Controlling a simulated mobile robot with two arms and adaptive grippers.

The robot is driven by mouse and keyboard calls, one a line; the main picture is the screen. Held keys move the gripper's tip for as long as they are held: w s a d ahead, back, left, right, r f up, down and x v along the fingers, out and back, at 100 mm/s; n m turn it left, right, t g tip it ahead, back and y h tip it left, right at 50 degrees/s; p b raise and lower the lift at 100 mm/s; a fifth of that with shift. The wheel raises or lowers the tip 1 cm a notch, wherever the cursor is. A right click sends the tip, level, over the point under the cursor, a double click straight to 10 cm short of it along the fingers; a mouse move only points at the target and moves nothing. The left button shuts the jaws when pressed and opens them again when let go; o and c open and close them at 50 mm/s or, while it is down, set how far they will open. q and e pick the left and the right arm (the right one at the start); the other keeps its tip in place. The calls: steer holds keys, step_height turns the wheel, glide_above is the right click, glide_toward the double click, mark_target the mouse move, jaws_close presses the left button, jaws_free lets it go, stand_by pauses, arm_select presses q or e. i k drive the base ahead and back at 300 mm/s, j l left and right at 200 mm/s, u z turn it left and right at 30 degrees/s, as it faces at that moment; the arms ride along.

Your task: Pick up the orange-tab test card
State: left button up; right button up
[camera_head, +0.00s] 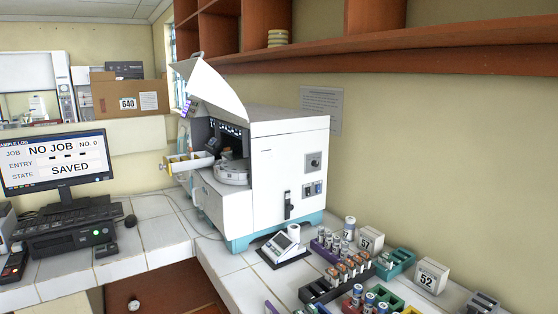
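Several small upright pieces with orange and white parts (345,270) stand in a dark rack (318,291) on the counter at the lower right. They are too small to tell which one, if any, is the orange-tab test card. Neither my left nor my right gripper shows in the head view.
A white incubator machine (275,170) stands at the counter's corner with its front lid raised and a tray (187,163) jutting out left.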

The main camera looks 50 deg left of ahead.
mark_target(191, 155)
steer(key=u, duration=2.05)
steer(key=i+j, duration=0.15)
